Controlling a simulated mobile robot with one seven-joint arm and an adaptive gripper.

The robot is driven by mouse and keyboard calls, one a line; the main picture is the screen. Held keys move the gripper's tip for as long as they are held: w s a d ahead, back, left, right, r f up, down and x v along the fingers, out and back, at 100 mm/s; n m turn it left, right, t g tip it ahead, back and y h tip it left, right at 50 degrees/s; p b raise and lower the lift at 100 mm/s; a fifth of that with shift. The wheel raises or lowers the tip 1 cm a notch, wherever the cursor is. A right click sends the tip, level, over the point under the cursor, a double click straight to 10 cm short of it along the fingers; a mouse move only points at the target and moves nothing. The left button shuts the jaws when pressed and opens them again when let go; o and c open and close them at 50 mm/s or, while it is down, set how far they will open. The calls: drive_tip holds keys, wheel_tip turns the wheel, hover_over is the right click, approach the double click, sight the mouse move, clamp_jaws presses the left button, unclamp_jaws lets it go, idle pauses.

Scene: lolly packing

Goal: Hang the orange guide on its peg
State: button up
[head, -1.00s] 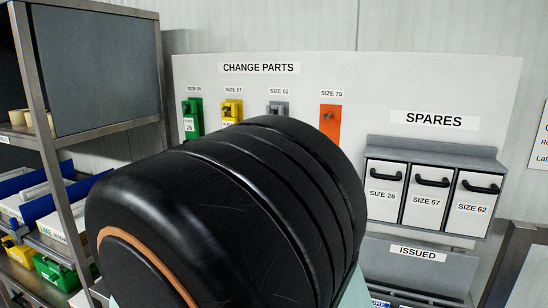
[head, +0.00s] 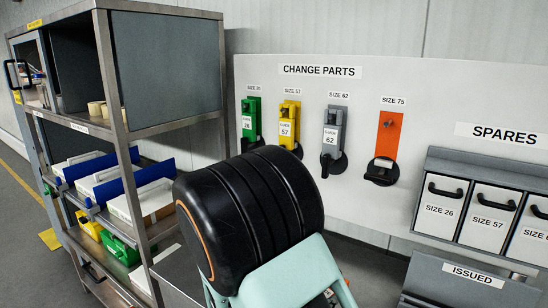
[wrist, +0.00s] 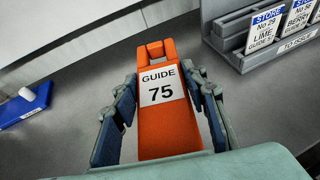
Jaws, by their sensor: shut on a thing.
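The orange guide (wrist: 165,125), labelled "GUIDE 75", is in my gripper (wrist: 158,82) in the wrist view. The fingers are shut on it from both sides, and a worktop lies beneath. The guide's top end points away from the wrist. In the head view, the SIZE 75 place is an orange plate (head: 387,145) on the white wall board, with a bare peg (head: 388,124) near its top and a black round part (head: 382,170) at its foot. My gripper and the held guide are hidden in the head view; only my arm links show.
Green (head: 250,125), yellow (head: 289,122) and grey (head: 332,130) guides hang left of the SIZE 75 place. SPARES bins (head: 490,210) and an ISSUED holder (head: 470,285) are at right. A metal shelf unit (head: 120,75) stands left. The wrist view shows a grey card rack (wrist: 255,45).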

drive_tip(key=shift+w+d+f+m+g, duration=0.15)
drive_tip(key=shift+w+d, duration=0.05)
drive_tip(key=shift+d, duration=0.25)
drive_tip(key=shift+w+d+f+m+g, duration=0.15)
drive_tip(key=shift+d, duration=0.25)
drive_tip(key=shift+s+a, duration=0.1)
drive_tip(key=shift+a, duration=0.3)
drive_tip(key=s+a+n+t+b, duration=0.1)
drive_tip(key=a, duration=0.1)
drive_tip(key=s+a+r+n+y+b, duration=0.1)
drive_tip(key=a+b, duration=0.1)
drive_tip(key=s+a+n+t+y+b, duration=0.1)
drive_tip(key=s+a, duration=0.1)
drive_tip(key=shift+r+t, duration=0.3)
drive_tip(key=shift+r, duration=0.1)
drive_tip(key=shift+s+a+r+n+y+b, duration=0.25)
drive_tip(key=shift+s+a+n+y+b, duration=0.05)
drive_tip(key=shift+s+a+b, duration=0.2)
